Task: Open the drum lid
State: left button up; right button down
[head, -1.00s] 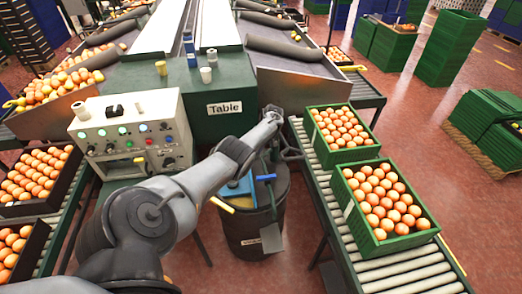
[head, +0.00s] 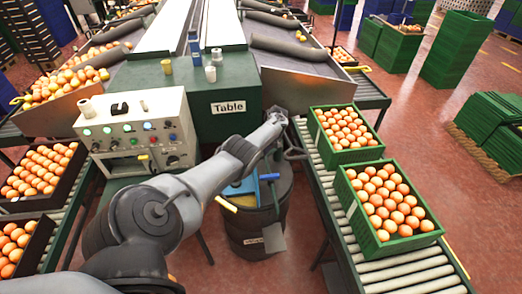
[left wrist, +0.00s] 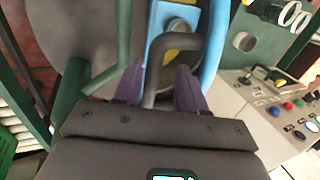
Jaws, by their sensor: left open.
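The dark drum (head: 243,222) stands between the green table and the right roller conveyor in the head view. My left arm reaches across above it and hides much of its top. In the left wrist view my left gripper (left wrist: 158,88) is open, its two purple fingers on either side of a dark grey bent bar (left wrist: 187,43). Whether the fingers touch the bar I cannot tell. A blue plate (left wrist: 162,22) with a yellowish round part lies behind the bar, and a blue curved tube (left wrist: 213,45) is to its right. My right gripper is in neither view.
Two green crates of oranges, a far one (head: 318,127) and a near one (head: 355,202), sit on the right roller conveyor (head: 372,275). A control box (head: 180,110) with buttons stands left of the drum. Dark crates of oranges line the left side.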

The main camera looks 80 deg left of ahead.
pick_arm(q)
jog(key=shift+w+r, duration=0.1)
jog(key=shift+r, duration=0.4)
jog(key=p+v, duration=0.2)
jog(key=v, duration=0.7)
jog(key=shift+r, duration=0.3)
